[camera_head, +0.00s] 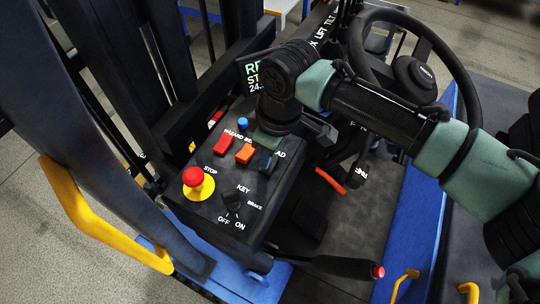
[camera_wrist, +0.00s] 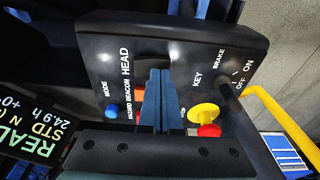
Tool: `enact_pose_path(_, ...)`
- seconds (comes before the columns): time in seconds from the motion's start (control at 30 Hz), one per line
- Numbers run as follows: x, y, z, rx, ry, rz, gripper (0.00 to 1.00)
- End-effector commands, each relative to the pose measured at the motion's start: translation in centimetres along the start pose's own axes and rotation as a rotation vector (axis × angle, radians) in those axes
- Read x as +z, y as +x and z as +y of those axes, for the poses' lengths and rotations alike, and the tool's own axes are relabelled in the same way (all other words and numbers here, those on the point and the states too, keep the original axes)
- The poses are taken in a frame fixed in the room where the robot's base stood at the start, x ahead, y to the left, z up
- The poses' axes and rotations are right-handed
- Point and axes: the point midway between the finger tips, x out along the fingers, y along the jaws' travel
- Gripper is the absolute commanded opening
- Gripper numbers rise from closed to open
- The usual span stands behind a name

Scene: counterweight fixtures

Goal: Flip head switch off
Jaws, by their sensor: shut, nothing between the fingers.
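The head switch (camera_head: 267,161) is a dark rocker at the right end of a row of three on the black console, in the head view. The label beside it is partly covered, with only "AD" showing. My gripper (camera_head: 268,140) is just behind the switch in the head view, pointing down at the panel. In the wrist view its blue-grey fingers (camera_wrist: 160,74) are together and empty, near the HEAD label. I cannot tell whether they touch the switch or which way it is tipped.
Next to the switch are an orange rocker (camera_head: 244,154) and a red rocker (camera_head: 223,144). A blue mode button (camera_head: 243,123), a red stop button (camera_head: 193,177) on a yellow base and a key switch (camera_head: 231,200) are close by. The steering wheel (camera_head: 462,82) stands at the right.

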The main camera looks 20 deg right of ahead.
Motion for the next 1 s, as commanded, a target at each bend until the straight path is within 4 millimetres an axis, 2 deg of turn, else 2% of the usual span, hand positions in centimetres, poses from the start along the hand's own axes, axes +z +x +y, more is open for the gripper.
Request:
enact_pose_path(0.1,-0.2,-1.4,0.0,-0.002,0.0,0.001,0.0)
enact_pose_path(0.7,-0.9,-6.1,0.0,-0.001,-0.001,0.001,0.0)
enact_pose_path(1.0,-0.9,-6.3,0.0,0.0,-0.001,0.0,0.0)
